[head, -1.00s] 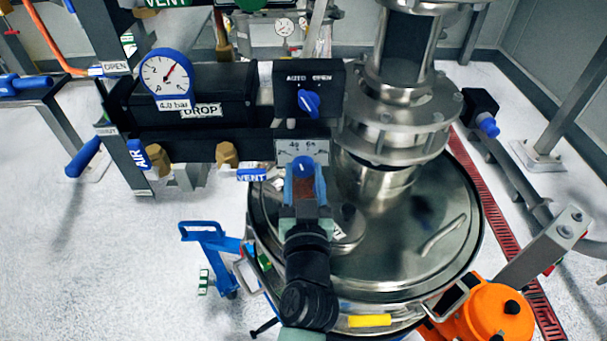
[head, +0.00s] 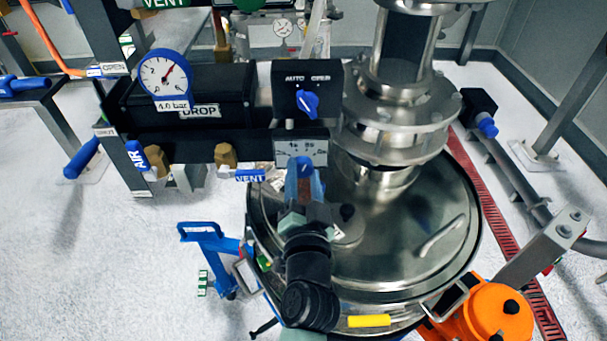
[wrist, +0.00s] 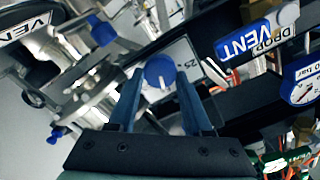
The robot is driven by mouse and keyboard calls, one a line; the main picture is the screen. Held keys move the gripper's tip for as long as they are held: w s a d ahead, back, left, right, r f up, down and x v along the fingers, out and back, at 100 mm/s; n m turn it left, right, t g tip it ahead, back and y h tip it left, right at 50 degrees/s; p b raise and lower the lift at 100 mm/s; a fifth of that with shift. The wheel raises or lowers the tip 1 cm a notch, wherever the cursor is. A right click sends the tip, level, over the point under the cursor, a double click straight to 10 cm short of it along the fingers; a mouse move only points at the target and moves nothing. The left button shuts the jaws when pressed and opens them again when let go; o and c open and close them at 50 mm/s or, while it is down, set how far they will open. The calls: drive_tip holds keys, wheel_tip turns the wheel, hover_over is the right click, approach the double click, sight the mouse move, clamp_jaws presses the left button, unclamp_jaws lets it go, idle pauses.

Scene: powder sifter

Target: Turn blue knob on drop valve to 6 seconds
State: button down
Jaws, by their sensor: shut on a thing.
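The blue timer knob (wrist: 160,72) sits on a pale dial plate on the drop valve. My gripper (wrist: 160,92) is shut on it, one dark blue finger on each side, in the wrist view. A white pointer line shows on the knob's face. In the head view the knob (head: 305,165) is mostly hidden by my gripper (head: 304,180). The dial plate (head: 315,148) shows small numbers, partly hidden, so I cannot read the setting. The black drop valve box (head: 220,92) carries a DROP label.
A black AUTO/OPEN panel with a blue switch (head: 308,103) is above the dial. A blue-rimmed gauge (head: 166,80) and brass fittings (head: 226,155) are to the left. A steel flanged column (head: 395,125) stands close on the right, above a round steel lid (head: 400,270).

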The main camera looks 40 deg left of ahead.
idle(0.4)
drive_tip(key=shift+c, duration=1.6)
unclamp_jaws()
drive_tip(key=shift+s+d+f, duration=0.15)
drive_tip(key=shift+s+d, duration=0.15)
drive_tip(key=shift+s, duration=0.15)
drive_tip(key=b+v, duration=0.5)
drive_tip(key=v, duration=0.7)
drive_tip(key=shift+b, duration=0.4)
drive_tip(key=shift+w+r, duration=0.1)
drive_tip(key=shift+r, duration=0.1)
